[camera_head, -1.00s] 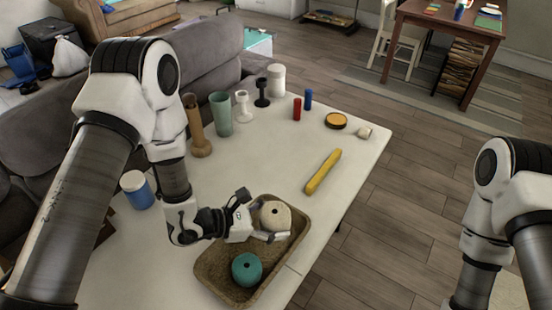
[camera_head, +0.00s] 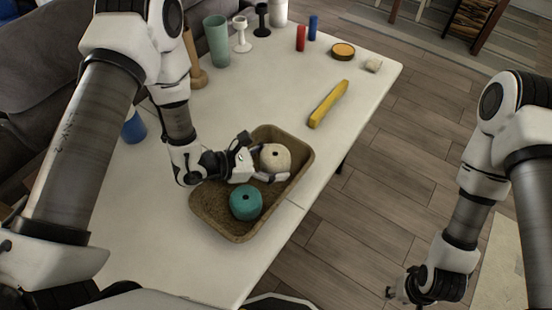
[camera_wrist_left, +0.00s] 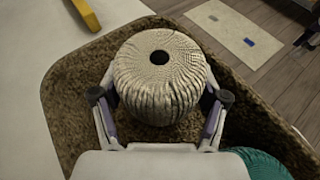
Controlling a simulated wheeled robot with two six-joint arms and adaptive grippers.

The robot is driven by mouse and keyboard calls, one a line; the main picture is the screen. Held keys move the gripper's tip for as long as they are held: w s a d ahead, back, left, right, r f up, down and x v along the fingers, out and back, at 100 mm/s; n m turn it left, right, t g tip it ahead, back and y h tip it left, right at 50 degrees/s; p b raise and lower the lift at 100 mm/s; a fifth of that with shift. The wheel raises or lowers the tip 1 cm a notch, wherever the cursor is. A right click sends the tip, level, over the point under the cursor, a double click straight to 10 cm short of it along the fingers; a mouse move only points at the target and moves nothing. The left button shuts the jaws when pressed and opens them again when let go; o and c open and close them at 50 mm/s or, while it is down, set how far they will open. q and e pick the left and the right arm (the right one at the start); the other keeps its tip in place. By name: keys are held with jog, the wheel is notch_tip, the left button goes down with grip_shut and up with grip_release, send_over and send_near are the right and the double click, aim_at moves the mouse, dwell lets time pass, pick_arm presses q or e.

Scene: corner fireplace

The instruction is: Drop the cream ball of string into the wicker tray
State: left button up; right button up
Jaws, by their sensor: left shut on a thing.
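The cream ball of string (camera_head: 274,157) is at the far end of the wicker tray (camera_head: 222,229), within its rim. My left gripper (camera_head: 263,164) is shut on the ball, one finger on each side. The left wrist view shows the cream ball (camera_wrist_left: 158,75) between the two fingers, with the tray's brown wall (camera_wrist_left: 62,95) around it. I cannot tell whether the ball touches the tray floor. A teal ball of string (camera_head: 246,203) sits in the near part of the tray. My right gripper (camera_head: 398,292) is low at the right, away from the table; its fingers are too small to read.
The tray stands on a white table (camera_head: 170,245). A yellow bar (camera_head: 328,104) lies beyond it. A green cup (camera_head: 217,41), candle holders (camera_head: 242,34), red (camera_head: 301,38) and blue (camera_head: 313,28) cylinders stand at the back.

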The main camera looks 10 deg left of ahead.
pick_arm(q)
jog(key=shift+w+d+f, duration=0.1)
jog(key=shift+w+f, duration=0.2)
jog(key=shift+f, duration=0.15)
jog(key=o, duration=1.2)
jog(key=shift+s+r, duration=0.1)
jog(key=shift+s, duration=0.1)
jog(key=shift+w, duration=0.1)
jog(key=v, duration=1.2)
